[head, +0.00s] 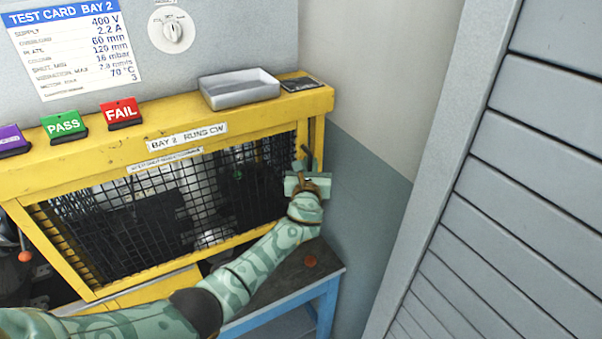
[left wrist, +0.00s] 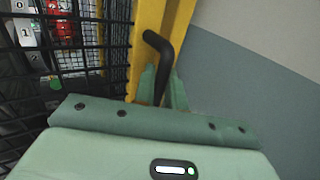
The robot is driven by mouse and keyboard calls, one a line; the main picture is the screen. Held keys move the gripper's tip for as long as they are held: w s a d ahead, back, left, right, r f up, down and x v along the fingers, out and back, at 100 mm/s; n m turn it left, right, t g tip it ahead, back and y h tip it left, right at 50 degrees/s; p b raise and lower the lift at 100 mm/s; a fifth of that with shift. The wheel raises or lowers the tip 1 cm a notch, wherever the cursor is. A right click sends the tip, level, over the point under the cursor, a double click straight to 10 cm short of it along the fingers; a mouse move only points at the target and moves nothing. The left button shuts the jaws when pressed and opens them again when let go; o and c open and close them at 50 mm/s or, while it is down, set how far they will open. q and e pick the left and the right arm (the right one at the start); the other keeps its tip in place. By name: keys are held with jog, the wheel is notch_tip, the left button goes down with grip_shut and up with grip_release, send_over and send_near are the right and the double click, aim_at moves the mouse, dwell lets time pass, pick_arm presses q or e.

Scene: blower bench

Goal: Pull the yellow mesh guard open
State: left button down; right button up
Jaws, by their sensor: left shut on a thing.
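The yellow mesh guard (head: 170,206) is a yellow frame with black wire mesh on the front of the yellow bench enclosure. Its lower left edge stands out from the enclosure, and dark equipment shows behind the mesh. A dark handle (left wrist: 160,62) is at the guard's right edge. My left gripper (head: 308,172) is at that edge, with its fingers closed around the handle. In the left wrist view my left gripper (left wrist: 163,88) has a finger on each side of the handle, and the bent top of the handle sticks out above. My right gripper is in neither view.
A grey tray (head: 240,90) and PASS (head: 64,125) and FAIL (head: 121,112) signs stand on the enclosure's top. A blue-legged table (head: 285,290) is below my left arm. A grey slatted shutter (head: 510,190) stands at the right, with wall between.

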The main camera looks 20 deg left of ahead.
pick_arm(q)
jog(key=shift+d+f, duration=0.1)
jog(key=shift+d, duration=0.05)
jog(key=c, duration=1.8)
grip_release()
jog(key=shift+s, duration=0.1)
jog(key=shift+s+d, duration=0.1)
jog(key=shift+s, duration=0.25)
jog(key=p+v, duration=0.2)
jog(key=v, duration=1.3)
jog(key=shift+s, duration=0.2)
